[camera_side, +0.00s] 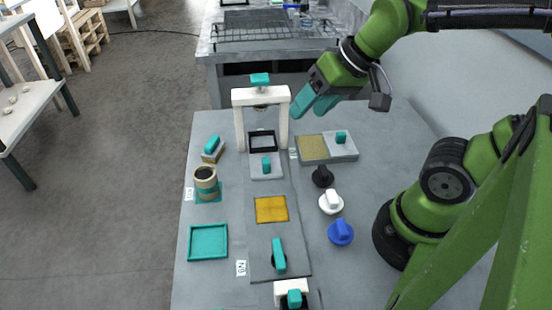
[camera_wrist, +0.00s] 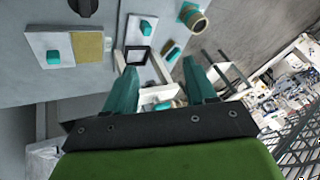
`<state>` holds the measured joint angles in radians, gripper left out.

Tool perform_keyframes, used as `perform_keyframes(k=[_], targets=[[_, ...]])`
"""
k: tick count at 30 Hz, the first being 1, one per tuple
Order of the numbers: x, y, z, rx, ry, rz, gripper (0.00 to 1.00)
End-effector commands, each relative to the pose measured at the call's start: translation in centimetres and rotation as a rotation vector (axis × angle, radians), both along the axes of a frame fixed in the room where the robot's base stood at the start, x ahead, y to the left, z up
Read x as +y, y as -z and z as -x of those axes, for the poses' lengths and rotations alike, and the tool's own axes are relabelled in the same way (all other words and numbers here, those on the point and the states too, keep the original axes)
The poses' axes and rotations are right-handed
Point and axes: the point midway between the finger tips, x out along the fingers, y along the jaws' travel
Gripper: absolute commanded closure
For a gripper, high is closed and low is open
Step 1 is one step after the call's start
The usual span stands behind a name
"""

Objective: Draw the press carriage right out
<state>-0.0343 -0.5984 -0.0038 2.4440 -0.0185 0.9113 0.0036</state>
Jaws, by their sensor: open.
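The press is a white arch (camera_side: 261,96) with a teal knob (camera_side: 260,79) on top, at the far end of a grey track. The press carriage (camera_side: 259,173) is a light grey plate with a teal handle block (camera_side: 266,163). A black square frame (camera_side: 262,141) adjoins its far end, under the arch. The carriage also shows at the top of the wrist view (camera_wrist: 136,34), with the black frame (camera_wrist: 138,55) below it.
Right of the track lie a grey plate with a tan pad (camera_side: 312,147) and black (camera_side: 323,176), white (camera_side: 331,202) and blue (camera_side: 341,233) knobs. Left are a teal-handled block (camera_side: 212,148), a kraft roll (camera_side: 206,178) and a teal tray (camera_side: 208,257). A yellow square (camera_side: 271,209) lies on the track.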

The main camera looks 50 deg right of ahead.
Motion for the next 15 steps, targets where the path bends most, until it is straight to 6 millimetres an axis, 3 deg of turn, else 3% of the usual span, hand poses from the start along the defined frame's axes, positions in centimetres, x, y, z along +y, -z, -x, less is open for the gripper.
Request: perform_keyframes(k=[9, 15], targets=[[1.1, 3.2, -7.6, 0.371, 0.124, 0.037, 0.53], [1.1, 4.6, -11.0, 0.518, 0.304, 0.073, 0.53]])
